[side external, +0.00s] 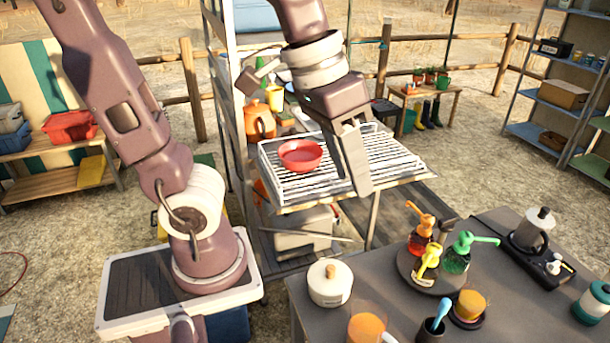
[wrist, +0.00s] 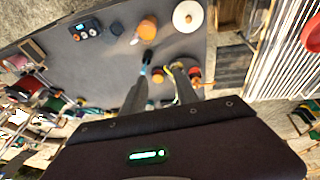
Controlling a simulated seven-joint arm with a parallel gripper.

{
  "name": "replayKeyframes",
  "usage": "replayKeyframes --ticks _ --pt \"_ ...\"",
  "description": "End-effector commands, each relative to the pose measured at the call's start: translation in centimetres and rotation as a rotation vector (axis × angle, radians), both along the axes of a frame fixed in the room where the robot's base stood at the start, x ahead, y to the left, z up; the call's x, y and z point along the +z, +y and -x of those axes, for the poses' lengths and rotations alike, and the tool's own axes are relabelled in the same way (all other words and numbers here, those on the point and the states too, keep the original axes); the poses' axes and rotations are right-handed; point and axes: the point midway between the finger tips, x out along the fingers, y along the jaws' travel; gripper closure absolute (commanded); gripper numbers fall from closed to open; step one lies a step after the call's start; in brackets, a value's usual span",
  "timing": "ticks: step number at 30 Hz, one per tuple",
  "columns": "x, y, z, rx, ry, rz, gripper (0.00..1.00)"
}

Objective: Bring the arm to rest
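My gripper (side external: 360,182) hangs in the air in front of the wire rack (side external: 390,150), fingers pointing down. In the wrist view its two fingers (wrist: 160,78) stand apart with nothing between them, so it is open and empty. A red bowl (side external: 301,155) sits on the rack, to the left of the gripper in the side view. The red bowl shows partly at the right edge of the wrist view (wrist: 313,34).
A dark table (side external: 300,292) at the front right carries a white lidded pot (side external: 330,283), a round turntable (side external: 408,268) with several pump bottles, an orange-filled glass (side external: 366,328) and a burner with a moka pot (side external: 535,230). Shelves stand at the far right.

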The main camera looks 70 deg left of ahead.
Motion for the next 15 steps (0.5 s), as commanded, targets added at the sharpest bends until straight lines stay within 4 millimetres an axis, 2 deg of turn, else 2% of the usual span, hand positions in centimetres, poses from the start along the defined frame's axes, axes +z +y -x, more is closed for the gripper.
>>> replayKeyframes --ticks 1,3,6,15 --pt "0.0 1.0 2.0 0.012 -0.064 -0.03 0.64" --pt "-0.6 2.0 4.2 0.02 -0.13 -0.086 0.64" --pt "-1.5 2.8 5.8 0.031 -0.182 -0.146 0.64" --pt "-1.8 3.0 6.2 0.032 -0.194 -0.165 0.64"
